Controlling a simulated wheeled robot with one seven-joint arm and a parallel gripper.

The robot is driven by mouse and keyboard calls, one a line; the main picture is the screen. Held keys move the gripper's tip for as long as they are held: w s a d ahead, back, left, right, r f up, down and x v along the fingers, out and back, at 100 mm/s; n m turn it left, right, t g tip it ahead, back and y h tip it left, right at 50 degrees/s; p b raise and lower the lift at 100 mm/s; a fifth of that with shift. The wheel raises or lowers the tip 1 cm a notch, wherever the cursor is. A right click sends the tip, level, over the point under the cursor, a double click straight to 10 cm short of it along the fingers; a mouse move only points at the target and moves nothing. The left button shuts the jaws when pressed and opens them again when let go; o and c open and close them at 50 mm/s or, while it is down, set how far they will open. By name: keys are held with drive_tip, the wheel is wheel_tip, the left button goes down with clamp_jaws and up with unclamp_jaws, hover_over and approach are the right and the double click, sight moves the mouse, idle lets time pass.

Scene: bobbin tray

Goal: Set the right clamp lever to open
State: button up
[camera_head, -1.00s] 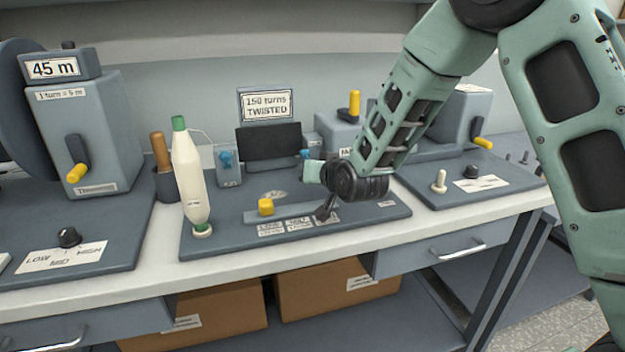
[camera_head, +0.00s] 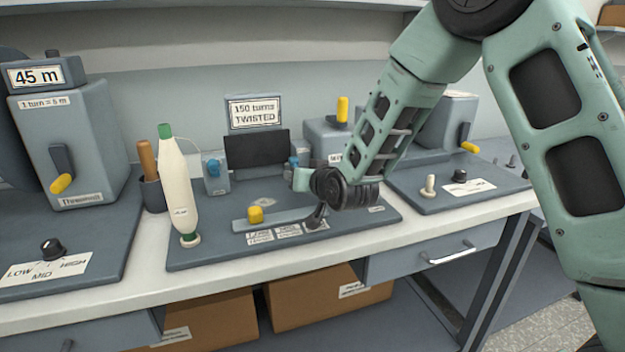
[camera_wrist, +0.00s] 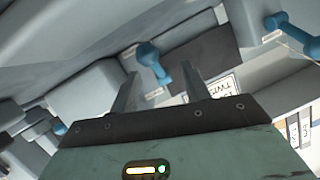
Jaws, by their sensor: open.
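The right clamp's blue lever (camera_head: 294,161) is right of the dark screen (camera_head: 256,150) in the head view, partly hidden by my gripper (camera_head: 303,180). In the wrist view, this blue lever (camera_wrist: 153,62) shows between and beyond the two fingers of my gripper (camera_wrist: 159,78). The fingers are apart with nothing held; I cannot tell whether they touch the lever. The left clamp's blue lever (camera_head: 213,167) stands left of the screen, and it also shows at the upper right of the wrist view (camera_wrist: 283,24).
A white bobbin (camera_head: 181,190) with a green top stands at the left, with a thread near the left clamp. A yellow-handled box (camera_head: 342,110) stands behind my arm. A sign (camera_head: 254,112) reads 150 turns TWISTED.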

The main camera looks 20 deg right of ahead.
drive_tip(key=b+v, duration=0.6)
drive_tip(key=v, duration=0.8)
drive_tip(key=shift+s+f, duration=0.2)
drive_tip(key=shift+s, duration=0.25)
drive_tip(key=shift+r+b+v, duration=0.2)
drive_tip(key=shift+b+v, duration=1)
drive_tip(key=shift+b, duration=1)
drive_tip(key=shift+w+d, duration=0.1)
